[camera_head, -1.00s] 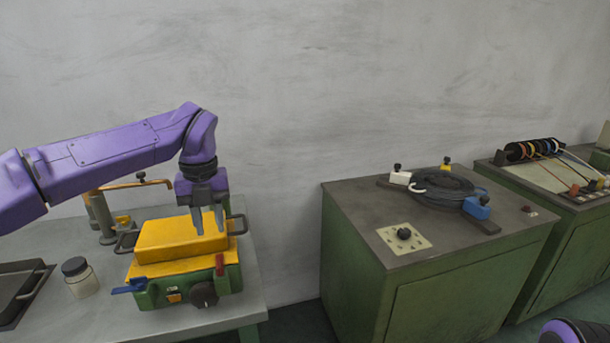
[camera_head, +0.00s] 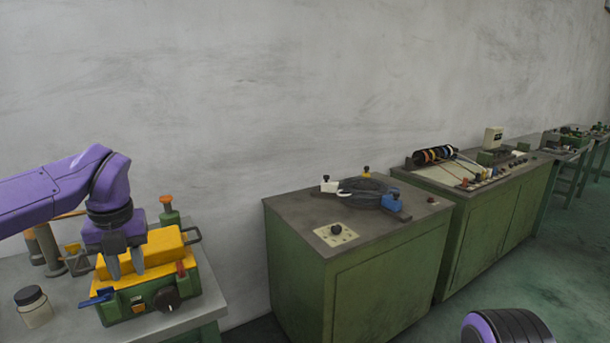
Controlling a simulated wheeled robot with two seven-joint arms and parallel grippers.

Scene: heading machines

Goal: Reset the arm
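My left arm is purple and comes in from the left. My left gripper (camera_head: 126,264) points down in front of the yellow-topped green machine (camera_head: 160,287) on the grey table. Its two grey fingers are apart with a gap between them, and nothing shows between them. Whether the fingertips touch the machine I cannot tell. A purple and black part of my own body (camera_head: 508,327) shows at the bottom right; no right gripper fingers are visible.
A lidded jar (camera_head: 34,306) stands on the grey table (camera_head: 195,325) at the left. A green cabinet (camera_head: 375,275) with a black coil (camera_head: 362,192) stands in the middle. More green machines (camera_head: 500,215) line the wall to the right. Green floor is open at the lower right.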

